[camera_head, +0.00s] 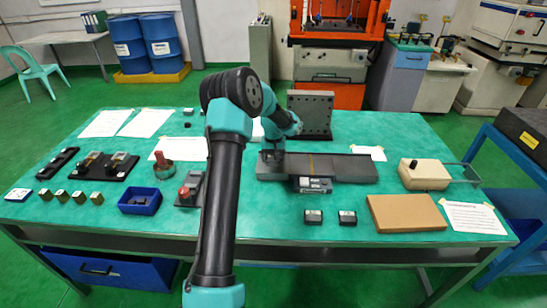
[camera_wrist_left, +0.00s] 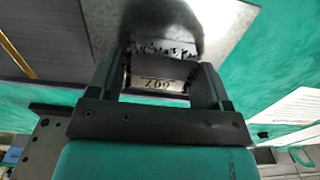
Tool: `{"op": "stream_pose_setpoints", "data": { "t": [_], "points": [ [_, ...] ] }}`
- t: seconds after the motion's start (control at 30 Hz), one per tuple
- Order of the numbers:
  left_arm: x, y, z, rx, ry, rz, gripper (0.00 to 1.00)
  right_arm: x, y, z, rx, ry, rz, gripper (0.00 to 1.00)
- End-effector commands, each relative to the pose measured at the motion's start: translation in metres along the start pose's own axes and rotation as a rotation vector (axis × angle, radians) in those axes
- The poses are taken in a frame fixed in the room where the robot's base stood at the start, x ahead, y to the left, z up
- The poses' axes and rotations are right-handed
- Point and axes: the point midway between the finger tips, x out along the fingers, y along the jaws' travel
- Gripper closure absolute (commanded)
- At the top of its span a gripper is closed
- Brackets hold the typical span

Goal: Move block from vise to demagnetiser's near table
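In the left wrist view a small grey block (camera_wrist_left: 162,82) with a stamped mark and a dark, rough far edge sits between the fingers of my left gripper (camera_wrist_left: 160,75). The fingers appear to press on its two sides. In the head view my left gripper (camera_head: 272,163) points down over the left end of a long grey slab unit with a yellow cross line, seemingly the demagnetiser (camera_head: 340,167). The block is mostly hidden there, and I cannot tell whether it touches the surface. A grey fixture with a red knob, possibly the vise (camera_head: 188,189), stands left of my arm. My right gripper is not in view.
An upright grey perforated plate (camera_head: 311,114) stands just behind the slab unit. A blue bin (camera_head: 139,201) and small brass cubes are at the left. A beige box (camera_head: 425,174) and a brown board (camera_head: 405,213) are at the right.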

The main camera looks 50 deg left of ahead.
Motion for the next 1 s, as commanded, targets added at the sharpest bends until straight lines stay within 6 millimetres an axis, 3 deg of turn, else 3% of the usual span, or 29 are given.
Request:
{"op": "stream_pose_setpoints", "data": {
  "t": [0.17, 0.57, 0.77, 1.0],
  "points": [
    [0.000, 0.000, 0.000, 0.000, 0.000, 0.000, 0.11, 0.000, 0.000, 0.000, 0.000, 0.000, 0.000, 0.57],
    [-0.007, 0.000, 0.000, 0.000, 0.001, 0.001, 0.11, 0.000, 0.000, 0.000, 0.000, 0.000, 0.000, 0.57],
    [-0.034, 0.000, -0.001, 0.001, 0.003, 0.001, 0.11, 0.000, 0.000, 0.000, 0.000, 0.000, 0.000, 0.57],
    [-0.079, 0.000, -0.001, -0.001, 0.003, 0.001, 0.11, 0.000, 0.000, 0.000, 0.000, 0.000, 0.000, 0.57]
  ]
}}
